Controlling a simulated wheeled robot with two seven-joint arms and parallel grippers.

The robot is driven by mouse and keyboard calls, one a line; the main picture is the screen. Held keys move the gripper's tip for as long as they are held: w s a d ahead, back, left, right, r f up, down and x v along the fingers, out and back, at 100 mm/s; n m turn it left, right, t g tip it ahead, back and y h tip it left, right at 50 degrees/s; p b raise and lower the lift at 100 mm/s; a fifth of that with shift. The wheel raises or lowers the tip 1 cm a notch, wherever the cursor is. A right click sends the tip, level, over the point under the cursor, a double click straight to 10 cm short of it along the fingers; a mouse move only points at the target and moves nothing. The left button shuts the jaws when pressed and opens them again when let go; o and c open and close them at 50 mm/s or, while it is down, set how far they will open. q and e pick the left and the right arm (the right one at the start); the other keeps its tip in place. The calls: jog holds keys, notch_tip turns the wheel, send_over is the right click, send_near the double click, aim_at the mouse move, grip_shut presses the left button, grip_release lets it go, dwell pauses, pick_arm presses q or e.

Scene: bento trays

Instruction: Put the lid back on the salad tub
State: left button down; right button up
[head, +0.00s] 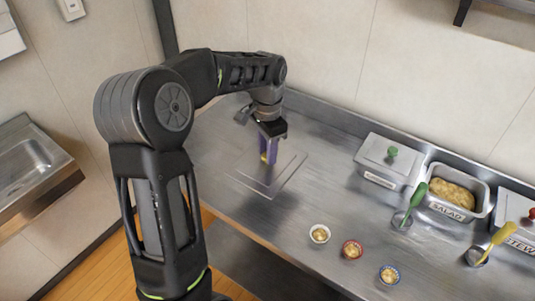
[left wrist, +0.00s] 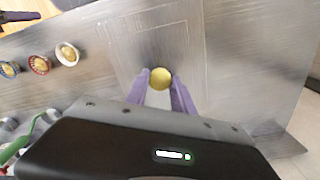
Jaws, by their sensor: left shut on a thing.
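My left gripper (head: 265,152) is shut on the yellow knob of a flat grey lid (head: 286,174) at the counter's left part. The left wrist view shows the round yellow knob (left wrist: 160,78) between its purple fingers and the lid's outline (left wrist: 150,28) around it. I cannot tell whether the lid touches the counter. The salad tub (head: 436,206), labelled SALAD, stands open at the back right with yellowish food in it, well apart from the gripper. A small dark, purplish part at the left wrist view's top left edge looks like my right gripper (left wrist: 14,17); its jaws are unclear.
A lidded tub with a green knob (head: 388,162) stands left of the salad tub, another lidded tub (head: 513,222) right. Green (head: 409,204) and yellow (head: 490,244) ladles stand in front. Small cups (head: 319,234) (head: 352,250) (head: 389,274) line the front.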

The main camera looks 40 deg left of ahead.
dwell(0.4)
pick_arm(q)
jog(key=w+d+f+n, duration=0.1)
jog(key=w+d+n, duration=0.1)
jog(key=d, duration=0.6)
jog(key=w+d+f+n, duration=0.1)
jog(key=d+f+n, duration=0.1)
jog(key=d, duration=0.7)
jog(key=shift+w+d+n, duration=0.2)
jog(key=shift+w+n, duration=0.2)
jog(key=shift+f, duration=0.1)
